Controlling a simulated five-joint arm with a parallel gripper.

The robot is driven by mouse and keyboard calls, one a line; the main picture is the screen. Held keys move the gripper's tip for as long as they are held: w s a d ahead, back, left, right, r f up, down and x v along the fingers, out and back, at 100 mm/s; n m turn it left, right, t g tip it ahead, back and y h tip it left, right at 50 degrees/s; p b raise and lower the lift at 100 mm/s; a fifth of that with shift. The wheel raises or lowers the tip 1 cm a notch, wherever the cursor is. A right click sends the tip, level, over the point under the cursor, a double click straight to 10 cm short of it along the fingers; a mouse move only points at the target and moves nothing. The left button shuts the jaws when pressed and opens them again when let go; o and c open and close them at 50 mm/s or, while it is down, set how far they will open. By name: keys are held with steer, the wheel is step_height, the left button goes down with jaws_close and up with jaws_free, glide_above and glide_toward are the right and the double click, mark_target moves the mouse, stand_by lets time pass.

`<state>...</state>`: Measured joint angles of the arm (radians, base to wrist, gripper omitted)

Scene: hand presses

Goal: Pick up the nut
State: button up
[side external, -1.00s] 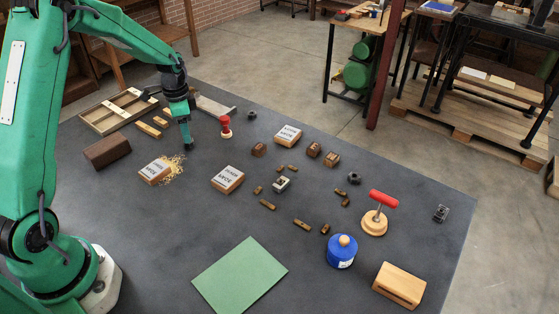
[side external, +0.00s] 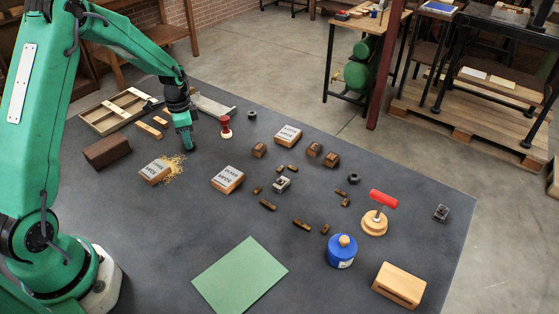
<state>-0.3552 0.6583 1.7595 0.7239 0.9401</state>
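Two small dark ring-like pieces look like nuts. One (side external: 252,115) lies near the far edge of the dark table, right of the red-handled stamp. The other (side external: 354,178) lies on the right half, above left of the red-handled press tool. I cannot tell which one is the task's nut. My gripper (side external: 187,150) points down over the far left part of the table, left of both nuts and apart from them. Its fingers are too small and overlapped to tell whether they are open. No held thing shows.
A red-handled stamp (side external: 225,128) stands close to the right of my gripper. A labelled block (side external: 154,172) with yellow shavings lies in front of it. A wooden tray (side external: 92,119) is at the left. Several small type blocks lie mid-table. A green sheet (side external: 240,277) lies in front.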

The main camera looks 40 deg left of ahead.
steer(key=c, duration=0.4)
steer(key=shift+c, duration=0.2)
steer(key=shift+r, duration=0.75)
steer(key=r, duration=0.1)
steer(key=d+r, duration=0.1)
steer(key=r, duration=0.1)
steer(key=shift+r, duration=0.1)
steer(key=s+d+r, duration=0.2)
steer(key=d+r, duration=0.4)
steer(key=d, duration=0.4)
steer(key=shift+d+r, duration=0.15)
steer(key=shift+d, duration=0.1)
